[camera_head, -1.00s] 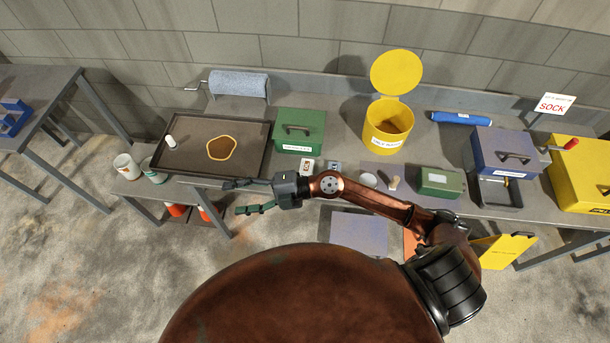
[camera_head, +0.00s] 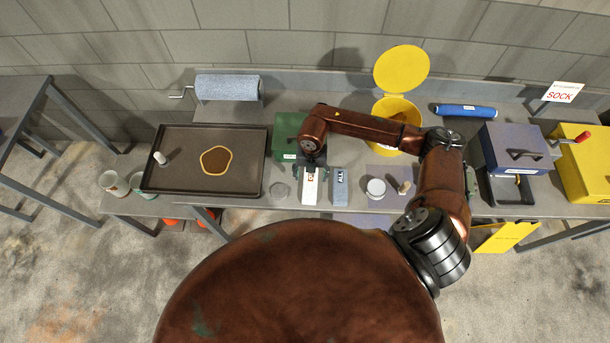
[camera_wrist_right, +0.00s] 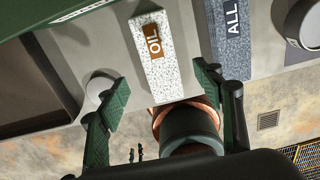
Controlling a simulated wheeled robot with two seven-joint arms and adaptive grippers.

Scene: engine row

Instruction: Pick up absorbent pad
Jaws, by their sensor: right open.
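A white speckled pad marked OIL (camera_head: 310,190) lies on the bench in front of the green box; it also shows in the wrist view (camera_wrist_right: 163,62). A blue-grey pad marked ALL (camera_head: 340,187) lies just right of it and also shows in the wrist view (camera_wrist_right: 231,38). My right gripper (camera_head: 311,172) is open above the OIL pad, pointing down at it. In the wrist view its green fingers (camera_wrist_right: 163,92) are spread on either side of that pad, with gaps, and hold nothing. My left gripper is out of view.
A dark tray (camera_head: 255,180) with a brown spill stands left. The green box (camera_head: 287,128) is behind, partly hidden by my arm. A round white tub (camera_head: 376,188) sits right of the pads. A yellow bin (camera_head: 381,108) and blue-grey box (camera_head: 515,145) stand farther right.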

